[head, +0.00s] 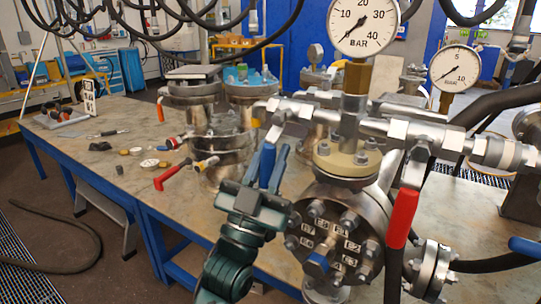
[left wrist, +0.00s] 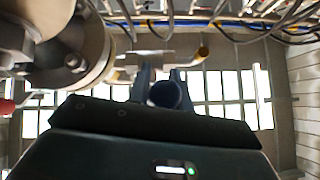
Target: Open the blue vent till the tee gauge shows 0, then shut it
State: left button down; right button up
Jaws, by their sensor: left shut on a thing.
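The blue vent handle (head: 267,163) stands roughly upright at the left end of the steel pipework above the flanged vessel. My left gripper (head: 272,170) is shut on this handle from below. In the left wrist view the handle's rounded blue end (left wrist: 168,95) sits between the two fingers. The large BAR gauge (head: 363,24) stands on a brass fitting above the pipework tee, and its needle points to the lower left, near 0. The exact reading is too small to tell. My right gripper is not in view.
A red lever (head: 402,218) hangs down right of the flanged vessel (head: 330,238). A second gauge (head: 455,68) stands farther right. Another blue handle (head: 525,246) is at the right edge. Loose tools and fittings lie on the table (head: 110,170), including a red-handled valve (head: 172,175).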

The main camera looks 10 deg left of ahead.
pick_arm(q)
jog(key=shift+r, duration=0.1)
dwell(0.3)
jog(key=c, duration=1.3)
grip_release()
jog(key=shift+o, duration=0.2)
jog(key=b+v, duration=0.2)
jog(key=v, duration=1.1)
jog(key=shift+c, duration=0.5)
